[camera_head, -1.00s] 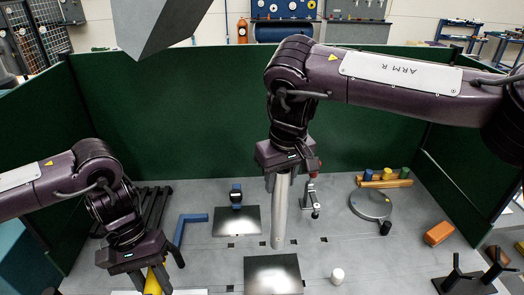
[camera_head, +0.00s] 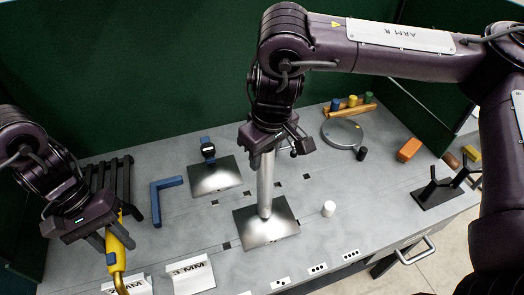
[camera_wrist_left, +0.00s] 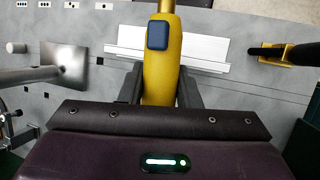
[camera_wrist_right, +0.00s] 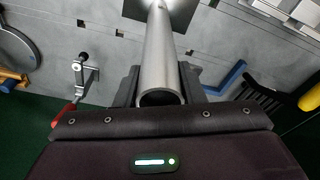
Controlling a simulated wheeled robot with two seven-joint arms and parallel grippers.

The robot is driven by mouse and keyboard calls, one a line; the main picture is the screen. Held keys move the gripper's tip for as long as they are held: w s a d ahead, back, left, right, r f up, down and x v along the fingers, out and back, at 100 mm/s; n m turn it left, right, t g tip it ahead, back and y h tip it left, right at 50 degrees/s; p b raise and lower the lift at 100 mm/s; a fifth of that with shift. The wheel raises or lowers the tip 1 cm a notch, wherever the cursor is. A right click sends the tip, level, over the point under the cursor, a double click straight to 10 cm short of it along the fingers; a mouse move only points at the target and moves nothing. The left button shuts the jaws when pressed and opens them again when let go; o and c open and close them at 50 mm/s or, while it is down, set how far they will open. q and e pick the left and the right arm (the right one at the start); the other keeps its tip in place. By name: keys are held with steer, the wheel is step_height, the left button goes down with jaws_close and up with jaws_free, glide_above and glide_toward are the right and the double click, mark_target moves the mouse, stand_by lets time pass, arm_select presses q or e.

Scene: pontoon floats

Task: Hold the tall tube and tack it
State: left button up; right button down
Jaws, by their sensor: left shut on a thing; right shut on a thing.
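The tall tube (camera_head: 265,188) is a plain silver-grey pipe, held upright. Its lower end appears to rest on the front steel plate (camera_head: 248,231); the left wrist view also shows the tube (camera_wrist_left: 25,76) meeting the plate (camera_wrist_left: 76,78). My right gripper (camera_head: 264,156) is shut on the tube near its top; the open upper rim of the tube shows in the right wrist view (camera_wrist_right: 160,97). My left gripper (camera_head: 113,240) is shut on a yellow torch (camera_head: 117,260) with a blue button (camera_wrist_left: 158,36). The torch is at the front left, well apart from the tube; its tip is unclear.
A second steel plate (camera_head: 214,180) lies behind. A blue angle piece (camera_head: 157,205), a dark rack (camera_head: 105,176) and light angled blocks (camera_head: 192,277) are on the left. A white cylinder (camera_head: 329,208) stands right of the plate. A dark stand (camera_head: 437,193) is further right.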

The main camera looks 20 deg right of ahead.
arm_select(q)
steer(key=shift+w+a+r, duration=0.1)
steer(key=shift+w+r, duration=0.05)
steer(key=shift+r, duration=0.05)
arm_select(e)
steer(key=shift+w+a, duration=0.15)
arm_select(q)
steer(key=shift+r+p, duration=0.15)
steer(key=shift+p, duration=0.2)
steer(key=shift+f+b, duration=0.35)
steer(key=shift+b, duration=0.05)
arm_select(e)
steer(key=shift+f, duration=0.55)
arm_select(q)
steer(key=shift+f, duration=0.1)
arm_select(e)
steer(key=shift+f, duration=0.25)
steer(key=shift+f, duration=0.15)
steer(key=c, duration=1.2)
jaws_free()
